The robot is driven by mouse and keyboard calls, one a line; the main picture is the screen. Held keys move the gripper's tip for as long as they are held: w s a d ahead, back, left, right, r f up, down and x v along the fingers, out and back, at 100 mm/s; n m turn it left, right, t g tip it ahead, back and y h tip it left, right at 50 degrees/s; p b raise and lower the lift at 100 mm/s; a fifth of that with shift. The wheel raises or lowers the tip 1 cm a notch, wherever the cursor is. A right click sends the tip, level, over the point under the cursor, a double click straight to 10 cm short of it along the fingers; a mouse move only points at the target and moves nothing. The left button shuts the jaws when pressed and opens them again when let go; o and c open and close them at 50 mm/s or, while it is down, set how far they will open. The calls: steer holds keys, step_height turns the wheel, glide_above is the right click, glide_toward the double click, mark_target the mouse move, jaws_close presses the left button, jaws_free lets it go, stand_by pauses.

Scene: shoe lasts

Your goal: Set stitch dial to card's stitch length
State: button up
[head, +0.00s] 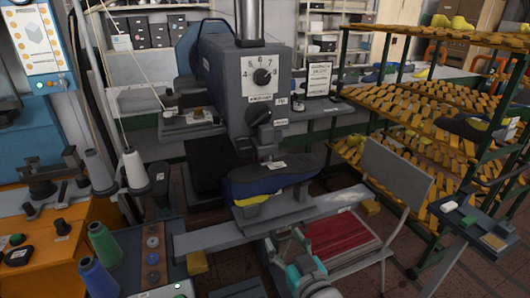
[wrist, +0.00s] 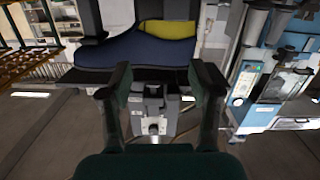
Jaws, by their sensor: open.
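The stitch dial is a black round knob (head: 262,76) on a white numbered plate (head: 249,88), high on the front of the grey stitching machine (head: 226,110). Its plate shows figures from about 4 to 8; the pointer's exact setting is too small to read surely. A black-framed card (head: 319,78) stands on the bench right of the machine; its writing is not legible. My gripper (wrist: 158,91) is open and empty in the wrist view, well below and apart from the dial. The dial and card are not seen in the wrist view.
A second dark knob (head: 259,117) sits below the dial. A blue and yellow shoe (head: 262,183) lies sole up under the machine head, and shows inverted in the wrist view (wrist: 130,54). A grey chair (head: 396,175) and rack of lasts (head: 430,100) crowd the right; thread spools (head: 102,243) stand left.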

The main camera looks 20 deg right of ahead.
steer(key=w+d+r, duration=0.1)
steer(key=w+r, duration=0.3)
steer(key=r, duration=0.4)
steer(key=w+r, duration=0.3)
steer(key=r, duration=0.5)
steer(key=n+t, duration=0.1)
steer(key=n, duration=0.1)
glide_toward(264, 78)
steer(key=w, duration=0.9)
steer(key=shift+w+f, duration=0.15)
steer(key=shift+w, duration=0.05)
steer(key=c, duration=1.1)
